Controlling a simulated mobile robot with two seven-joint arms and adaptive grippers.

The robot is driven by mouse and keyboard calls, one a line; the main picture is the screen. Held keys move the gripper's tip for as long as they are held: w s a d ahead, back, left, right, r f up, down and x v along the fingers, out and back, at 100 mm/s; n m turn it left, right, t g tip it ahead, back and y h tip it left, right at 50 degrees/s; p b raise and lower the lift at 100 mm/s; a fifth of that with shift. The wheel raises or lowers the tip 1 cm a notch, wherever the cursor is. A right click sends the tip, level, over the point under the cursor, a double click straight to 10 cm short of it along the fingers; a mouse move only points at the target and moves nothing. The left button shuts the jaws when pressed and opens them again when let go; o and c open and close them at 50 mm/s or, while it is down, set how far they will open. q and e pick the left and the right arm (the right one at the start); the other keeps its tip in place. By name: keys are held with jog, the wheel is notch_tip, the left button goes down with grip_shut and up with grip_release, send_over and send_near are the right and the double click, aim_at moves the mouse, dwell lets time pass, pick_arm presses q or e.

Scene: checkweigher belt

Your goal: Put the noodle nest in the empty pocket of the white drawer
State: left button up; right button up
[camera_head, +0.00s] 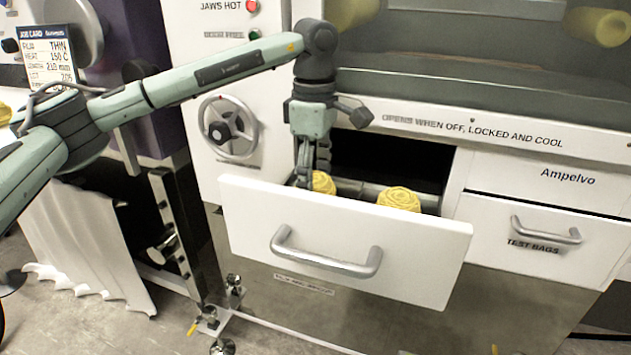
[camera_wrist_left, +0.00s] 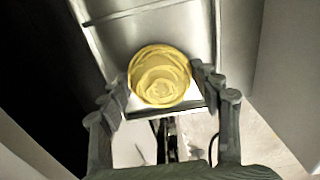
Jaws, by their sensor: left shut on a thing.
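The white drawer (camera_head: 350,233) is pulled out, and its front wall hides most of its inside. My left gripper (camera_head: 312,172) points down into the drawer's left part. It is shut on a round yellow noodle nest (camera_head: 323,183), which shows between the two fingers in the left wrist view (camera_wrist_left: 160,75). The nest's underside is hidden, so I cannot tell whether it touches the drawer floor. Another yellow nest (camera_head: 399,199) sits in the drawer to the right. A thin metal divider (camera_wrist_left: 130,12) shows beyond the held nest. My right gripper is not in view.
The drawer handle (camera_head: 325,256) sticks out at the front. A closed test bags drawer (camera_head: 545,235) is to the right. The machine's front panel (camera_head: 480,130) stands above the drawer opening. A handwheel (camera_head: 228,130) is at the left, near my arm.

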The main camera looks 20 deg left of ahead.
pick_arm(q)
jog(key=o, duration=1)
jog(key=shift+c, duration=0.2)
notch_tip(320, 180, up, 12)
jog(key=shift+r, duration=0.15)
